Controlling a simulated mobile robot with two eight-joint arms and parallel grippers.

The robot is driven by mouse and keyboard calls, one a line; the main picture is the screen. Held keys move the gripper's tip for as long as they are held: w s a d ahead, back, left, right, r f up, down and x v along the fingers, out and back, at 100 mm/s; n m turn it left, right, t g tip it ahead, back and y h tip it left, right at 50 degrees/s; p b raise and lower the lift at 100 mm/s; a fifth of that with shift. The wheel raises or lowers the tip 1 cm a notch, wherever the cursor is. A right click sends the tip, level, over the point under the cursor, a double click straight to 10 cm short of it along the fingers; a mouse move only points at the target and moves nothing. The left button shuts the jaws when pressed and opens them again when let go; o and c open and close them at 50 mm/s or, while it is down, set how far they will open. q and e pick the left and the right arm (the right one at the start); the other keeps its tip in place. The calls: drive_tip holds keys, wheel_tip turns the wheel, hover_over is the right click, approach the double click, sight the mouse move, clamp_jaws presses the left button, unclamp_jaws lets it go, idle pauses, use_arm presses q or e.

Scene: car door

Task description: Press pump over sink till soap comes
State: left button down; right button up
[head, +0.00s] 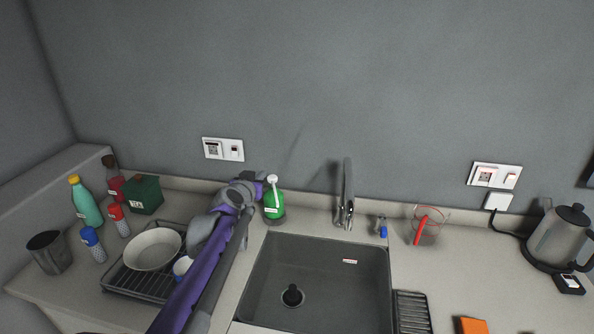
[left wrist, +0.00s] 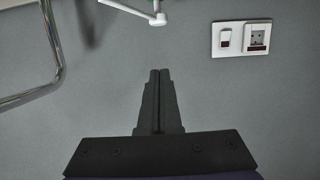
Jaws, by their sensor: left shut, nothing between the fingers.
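The green soap bottle (head: 274,210) with a white pump head (head: 272,181) stands upright behind the sink's back left corner. The grey sink (head: 330,275) is empty apart from its dark drain. My left gripper (head: 260,177) is just left of the pump head in the head view; I cannot tell whether it touches it. In the left wrist view its fingers (left wrist: 159,98) are shut together with nothing between them, and the white pump nozzle (left wrist: 157,18) shows beyond the tips, at the top edge. No soap is visible. My right gripper is not in view.
The metal faucet (head: 346,200) stands right of the bottle. A dish rack (head: 122,281) with a white bowl (head: 153,248) is on the left. Wall outlets (head: 223,149) are behind.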

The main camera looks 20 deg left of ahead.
use_arm(q)
drive_tip(key=shift+w+a+r, duration=0.1)
drive_tip(key=shift+a+r, duration=0.05)
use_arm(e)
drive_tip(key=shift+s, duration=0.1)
use_arm(q)
drive_tip(key=w+f, duration=0.2)
drive_tip(key=w, duration=0.1)
drive_tip(key=w+a+f, duration=0.1)
drive_tip(key=w, duration=0.2)
drive_tip(key=w+a+f+b, duration=0.1)
drive_tip(key=w+f, duration=0.1)
drive_tip(key=w, duration=0.1)
drive_tip(key=shift+w+a+f, duration=0.1)
drive_tip(key=shift+w+f, duration=0.2)
drive_tip(key=shift+s+f, duration=0.15)
drive_tip(key=shift+f, duration=0.2)
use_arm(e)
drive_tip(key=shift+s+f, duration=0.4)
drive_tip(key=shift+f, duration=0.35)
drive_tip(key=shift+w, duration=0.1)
